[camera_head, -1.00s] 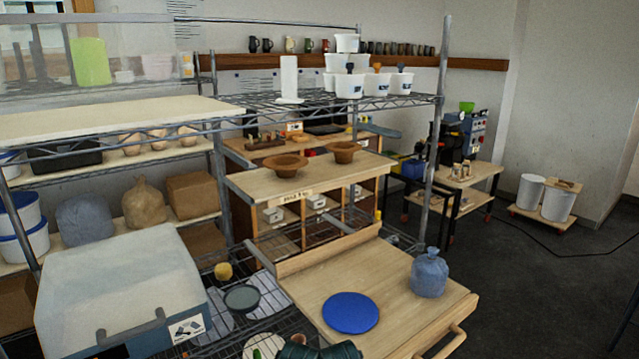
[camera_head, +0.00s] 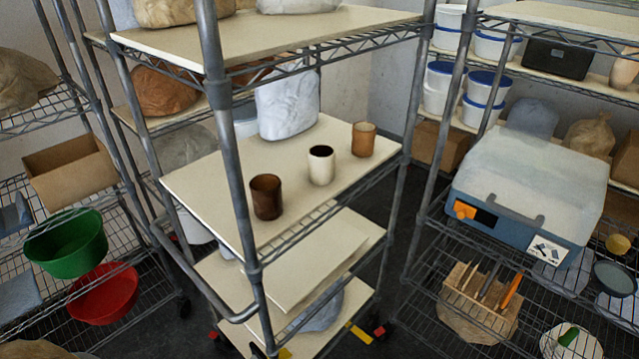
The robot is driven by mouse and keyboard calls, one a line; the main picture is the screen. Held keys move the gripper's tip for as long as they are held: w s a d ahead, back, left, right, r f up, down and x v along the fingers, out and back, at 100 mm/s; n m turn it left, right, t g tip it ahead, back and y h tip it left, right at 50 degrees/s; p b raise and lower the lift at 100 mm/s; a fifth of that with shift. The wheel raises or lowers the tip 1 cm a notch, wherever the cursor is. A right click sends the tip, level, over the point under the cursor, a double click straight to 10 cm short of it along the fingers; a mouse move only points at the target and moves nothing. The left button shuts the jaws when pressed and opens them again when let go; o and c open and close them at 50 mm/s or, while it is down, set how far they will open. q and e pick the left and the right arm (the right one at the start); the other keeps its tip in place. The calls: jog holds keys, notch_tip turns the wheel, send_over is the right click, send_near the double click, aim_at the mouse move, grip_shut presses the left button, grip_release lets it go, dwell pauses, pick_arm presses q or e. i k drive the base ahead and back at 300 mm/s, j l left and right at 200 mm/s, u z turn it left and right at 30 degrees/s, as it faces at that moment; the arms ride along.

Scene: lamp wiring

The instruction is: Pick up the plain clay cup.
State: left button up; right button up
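Three cups stand upright in a row on the middle shelf board (camera_head: 222,190) of a wire rack. The left one is a dark brown cup (camera_head: 266,197). The middle one is a cream cup (camera_head: 321,166) with a dark inside. The right one is an orange-brown cup (camera_head: 362,140), lighter than the left one. I cannot tell for certain from their surfaces which is the plain clay one. Neither of my grippers is in view.
Rack posts (camera_head: 232,140) stand in front of the shelf. A white bag (camera_head: 287,105) sits behind the cups. A green bowl (camera_head: 66,243) and red bowl (camera_head: 104,294) are at the left. A blue-and-white box (camera_head: 530,185) is on the right rack.

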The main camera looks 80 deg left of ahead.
aim_at(265, 189)
jog(key=l+u, duration=0.1)
jog(key=u, duration=0.15)
jog(key=l+u, duration=0.1)
jog(key=u, duration=2.35)
jog(key=k+j, duration=0.05)
jog(key=j, duration=0.05)
